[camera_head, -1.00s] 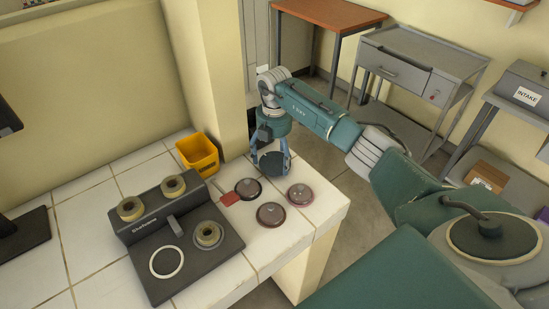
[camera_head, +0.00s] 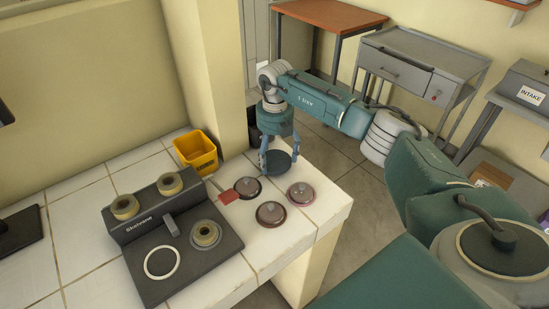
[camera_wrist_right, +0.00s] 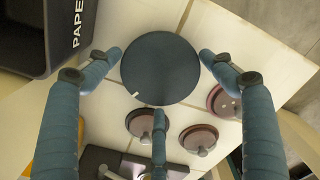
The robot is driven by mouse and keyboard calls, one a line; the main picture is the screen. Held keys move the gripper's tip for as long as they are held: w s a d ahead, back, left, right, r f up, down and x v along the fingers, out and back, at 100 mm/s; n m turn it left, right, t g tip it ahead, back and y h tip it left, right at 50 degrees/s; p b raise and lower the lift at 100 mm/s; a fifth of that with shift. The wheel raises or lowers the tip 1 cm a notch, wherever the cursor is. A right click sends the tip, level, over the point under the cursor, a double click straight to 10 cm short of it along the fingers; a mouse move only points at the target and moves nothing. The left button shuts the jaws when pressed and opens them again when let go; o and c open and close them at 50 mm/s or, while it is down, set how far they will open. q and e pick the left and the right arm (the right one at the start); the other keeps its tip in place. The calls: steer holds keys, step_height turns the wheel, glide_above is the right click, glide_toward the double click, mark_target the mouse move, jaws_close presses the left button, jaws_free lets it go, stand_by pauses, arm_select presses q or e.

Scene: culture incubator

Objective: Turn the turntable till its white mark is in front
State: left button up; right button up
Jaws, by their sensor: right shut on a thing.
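The turntable (camera_head: 280,161) is a dark round disc at the far corner of the white tiled counter. In the right wrist view the turntable (camera_wrist_right: 160,68) fills the space between my fingers. Its small white mark (camera_wrist_right: 136,95) sits on the rim at the lower left of that view; I cannot make it out in the head view. My right gripper (camera_head: 279,158) points down over the disc. In the wrist view my right gripper (camera_wrist_right: 160,62) has its fingers around the disc's rim, shut on it. My left gripper is not in view.
Three lidded dishes (camera_head: 271,214) stand close in front of the turntable. A red tag (camera_head: 229,196) lies beside them. A yellow bin (camera_head: 197,150) and a black machine with rolls (camera_head: 160,272) are to the left. A dark bin marked PAPER (camera_wrist_right: 40,35) stands beyond the counter.

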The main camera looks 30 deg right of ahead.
steer(key=n, duration=0.2)
steer(key=n+b, duration=0.1)
steer(key=n, duration=0.2)
steer(key=shift+s+f+n+b, duration=0.3)
steer(key=shift+s+f+b, duration=0.05)
steer(key=n+b, duration=0.1)
steer(key=n, duration=0.5)
steer(key=shift+d+b, duration=0.15)
steer(key=shift+b, duration=0.15)
steer(key=n+b, duration=0.1)
steer(key=n, duration=0.5)
steer(key=shift+d+n, duration=0.15)
steer(key=shift+n, duration=0.15)
steer(key=n, duration=0.2)
steer(key=n+b, duration=0.1)
steer(key=n, duration=0.2)
steer(key=shift+w+d+r, duration=0.1)
steer(key=shift+w+r, duration=0.1)
steer(key=shift+n, duration=0.3)
steer(key=o, duration=1.1)
steer(key=shift+w, duration=0.1)
steer(key=shift+d, duration=0.15)
steer(key=shift+r, duration=0.1)
